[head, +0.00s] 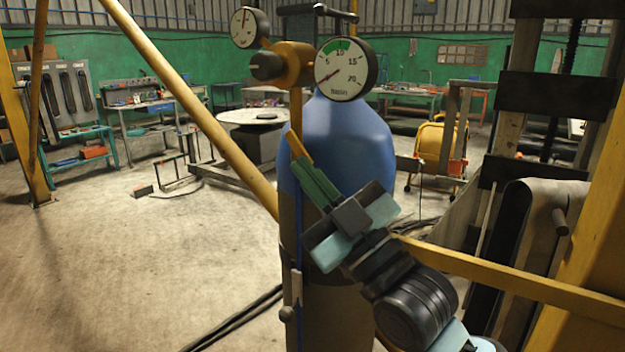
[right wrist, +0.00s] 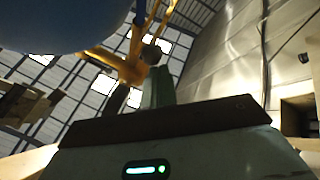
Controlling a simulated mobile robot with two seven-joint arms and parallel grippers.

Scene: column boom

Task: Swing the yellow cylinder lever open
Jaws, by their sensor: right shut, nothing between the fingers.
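The blue gas cylinder (head: 345,140) stands upright in the middle of the head view, and its curved side fills the upper left of the right wrist view (right wrist: 60,20). A brass-yellow valve body (head: 293,64) with a dark knob and two gauges sits above it. My right gripper (head: 302,163) is shut and empty in front of the cylinder's left side, its teal fingers pointing up and left. A short yellow-orange piece (head: 296,145) shows at the fingertips; I cannot tell whether it is the lever or whether they touch. My left gripper is out of view.
A yellow diagonal pole (head: 190,110) crosses at the left, and a yellow bar (head: 510,280) runs behind my right arm. Dark machinery (head: 555,110) stands close on the right. Black cables (head: 235,322) lie on the floor. The floor at left is open.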

